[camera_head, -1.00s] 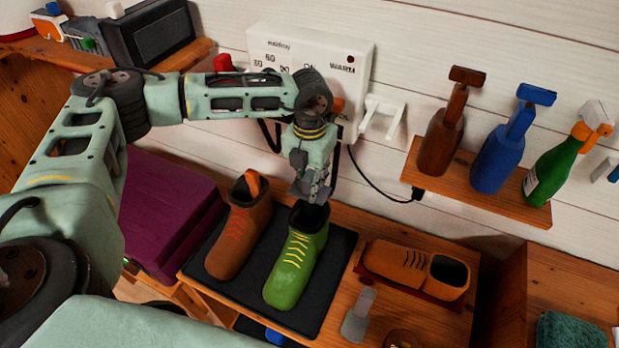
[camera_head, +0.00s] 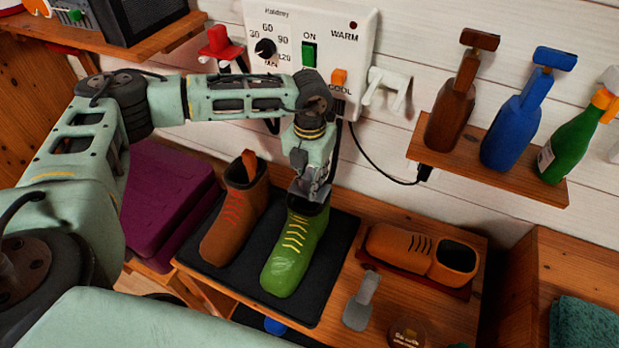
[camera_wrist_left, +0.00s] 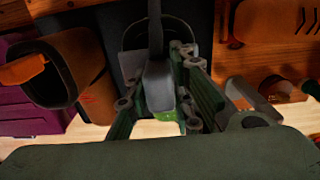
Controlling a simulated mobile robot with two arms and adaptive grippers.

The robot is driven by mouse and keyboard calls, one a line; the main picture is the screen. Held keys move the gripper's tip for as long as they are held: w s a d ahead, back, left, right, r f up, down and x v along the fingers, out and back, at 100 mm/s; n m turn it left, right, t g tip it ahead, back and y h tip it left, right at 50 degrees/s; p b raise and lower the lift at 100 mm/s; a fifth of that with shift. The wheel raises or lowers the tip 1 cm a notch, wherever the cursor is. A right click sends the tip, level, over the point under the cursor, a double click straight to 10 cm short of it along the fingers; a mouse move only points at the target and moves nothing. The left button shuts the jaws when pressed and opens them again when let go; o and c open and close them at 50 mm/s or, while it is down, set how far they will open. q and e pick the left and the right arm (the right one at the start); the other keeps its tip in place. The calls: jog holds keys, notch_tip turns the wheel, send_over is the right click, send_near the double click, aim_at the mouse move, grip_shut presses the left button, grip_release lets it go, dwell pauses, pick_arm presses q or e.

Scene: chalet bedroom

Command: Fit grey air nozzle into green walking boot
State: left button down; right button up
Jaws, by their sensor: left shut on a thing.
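The green walking boot (camera_head: 292,255) stands upright on the black mat (camera_head: 333,262), its toe toward me. My left gripper (camera_head: 312,192) points down at its collar and covers much of the opening. It is shut on a grey piece, the air nozzle (camera_wrist_left: 160,85), which shows between the fingers in the left wrist view. The nozzle's lower end is hidden, so I cannot tell how deep it sits in the boot. A bit of green boot (camera_wrist_left: 165,115) shows below the nozzle there. My right gripper is in neither view.
A brown boot (camera_head: 231,225) with an orange piece in its top stands close left. A wall dryer panel (camera_head: 332,50) is behind the gripper. An orange shoe (camera_head: 397,246), a grey tool (camera_head: 362,300) and a bottle shelf (camera_head: 487,165) are right.

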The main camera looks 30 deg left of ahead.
pick_arm(q)
jog(key=shift+f, duration=0.2)
jog(key=shift+f+b, duration=0.8)
jog(key=c, duration=1.5)
grip_release()
jog(key=shift+o, duration=0.2)
notch_tip(320, 180, up, 12)
jog(key=shift+r, duration=0.1)
